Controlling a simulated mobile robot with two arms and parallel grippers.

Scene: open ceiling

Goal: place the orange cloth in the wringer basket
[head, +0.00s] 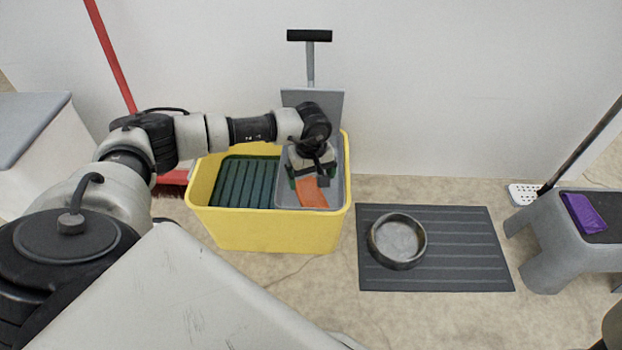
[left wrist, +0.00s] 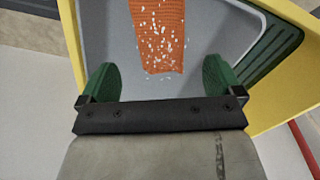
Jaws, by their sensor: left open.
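The orange cloth (head: 312,192) lies inside the grey wringer basket (head: 341,184), in the right part of the yellow bucket (head: 250,228). In the left wrist view the cloth (left wrist: 158,36) is speckled with white and lies against the basket's grey inside (left wrist: 103,40). My left gripper (head: 309,178) is over the basket, with its green fingertips (left wrist: 160,82) spread wide and nothing between them. The cloth lies beyond the fingertips in that view. The gripper hides part of the cloth in the head view. My right gripper is not seen.
A dark ribbed mat (head: 455,262) with a round metal bowl (head: 398,241) lies right of the bucket. A grey step stool (head: 550,235) with a purple cloth (head: 583,214) stands at the far right. A red-handled broom (head: 112,58) leans behind, left of the bucket.

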